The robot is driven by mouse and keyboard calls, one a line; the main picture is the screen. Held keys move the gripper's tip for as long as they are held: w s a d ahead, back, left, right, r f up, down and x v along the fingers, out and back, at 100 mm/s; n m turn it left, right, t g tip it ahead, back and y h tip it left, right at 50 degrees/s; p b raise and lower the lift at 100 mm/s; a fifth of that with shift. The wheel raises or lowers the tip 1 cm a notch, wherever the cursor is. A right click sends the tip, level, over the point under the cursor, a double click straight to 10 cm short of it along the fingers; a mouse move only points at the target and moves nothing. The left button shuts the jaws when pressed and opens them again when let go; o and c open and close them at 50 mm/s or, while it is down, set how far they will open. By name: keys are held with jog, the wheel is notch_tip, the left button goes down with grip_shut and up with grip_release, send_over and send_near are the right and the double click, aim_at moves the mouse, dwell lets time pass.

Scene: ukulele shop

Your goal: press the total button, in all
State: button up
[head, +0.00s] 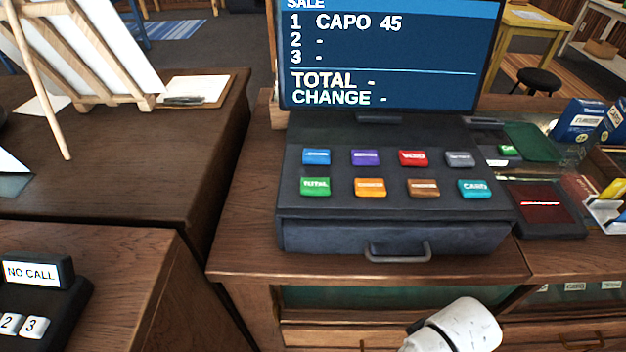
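The green total button (315,187) is at the left end of the front row on the dark cash register (340,210). The register stands on a brown wooden counter. Its screen (385,50) reads "SALE", "1 CAPO 45", with lines 2 and 3 dashes, and dashes after TOTAL and CHANGE. A white rounded part of my arm (460,328) shows at the bottom edge, in front of the counter and below the register. My gripper's fingers are not in view. Nothing touches the total button.
Blue, purple, red and grey buttons form the back row; orange, brown and teal buttons (475,188) share the front row. A drawer handle (398,252) juts out below. A red-lit scanner pad (541,205) lies right. A "NO CALL" box (38,272) stands lower left.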

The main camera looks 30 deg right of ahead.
grip_shut()
dwell(1.0)
